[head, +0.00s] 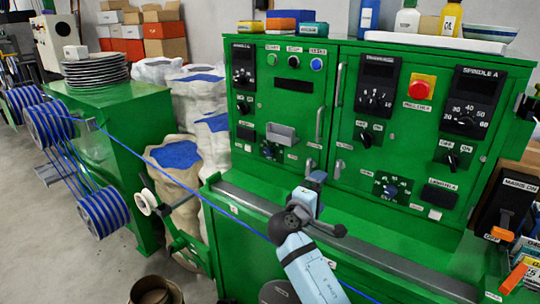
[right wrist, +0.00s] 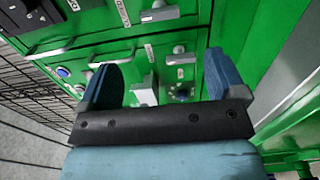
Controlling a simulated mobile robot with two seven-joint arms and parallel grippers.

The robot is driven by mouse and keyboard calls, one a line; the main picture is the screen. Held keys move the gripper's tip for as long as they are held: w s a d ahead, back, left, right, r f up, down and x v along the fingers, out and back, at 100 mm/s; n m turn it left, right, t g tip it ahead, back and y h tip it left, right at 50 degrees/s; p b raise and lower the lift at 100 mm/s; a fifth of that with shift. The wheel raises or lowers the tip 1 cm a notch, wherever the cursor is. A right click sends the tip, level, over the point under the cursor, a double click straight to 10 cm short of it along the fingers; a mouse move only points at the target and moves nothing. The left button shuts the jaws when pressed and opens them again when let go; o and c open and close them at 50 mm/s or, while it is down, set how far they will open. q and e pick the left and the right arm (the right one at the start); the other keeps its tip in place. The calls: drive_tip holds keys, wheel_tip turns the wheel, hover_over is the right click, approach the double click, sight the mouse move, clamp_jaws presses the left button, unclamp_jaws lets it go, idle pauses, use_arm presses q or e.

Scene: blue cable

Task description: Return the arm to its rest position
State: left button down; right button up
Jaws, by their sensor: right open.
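My right arm (head: 308,268), light blue with black joints, reaches up from the bottom of the head view in front of the green control cabinet (head: 285,190). My right gripper (head: 316,180) is raised just in front of the cabinet's lower edge. In the right wrist view the right gripper (right wrist: 165,80) has its two blue fingers wide apart, with nothing between them. The blue cable (head: 185,193) runs taut from the spools at left, slanting down to the right and passing behind my right arm. My left gripper is not in view.
Blue-wound spools (head: 103,214) stand at the left, beside a green machine with stacked plates (head: 95,70). A small white roller (head: 147,201) sits near the cable. White sacks (head: 200,110) stand behind. A grey rail (head: 350,250) runs along the cabinet's front. Bottles and boxes sit on top.

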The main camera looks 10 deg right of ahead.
drive_tip(key=s+a+f+y+p, duration=0.2)
drive_tip(key=s+f+y, duration=0.4)
drive_tip(key=f, duration=0.4)
drive_tip(key=s+a+f+y+p, duration=0.2)
drive_tip(key=s+f+y, duration=0.2)
drive_tip(key=s+f, duration=0.55)
drive_tip(key=s+a+f+m+y+p, duration=0.1)
drive_tip(key=s+f+m+y, duration=0.1)
drive_tip(key=s, duration=0.7)
drive_tip(key=s+a+f+m+g+y+p, duration=0.1)
drive_tip(key=s+a+f+m+y+p, duration=0.1)
drive_tip(key=s, duration=0.8)
drive_tip(key=m+y, duration=0.1)
drive_tip(key=y, duration=0.1)
drive_tip(key=shift+a+f+m+y, duration=0.15)
drive_tip(key=shift+f+m+y, duration=0.15)
drive_tip(key=shift+c, duration=0.4)
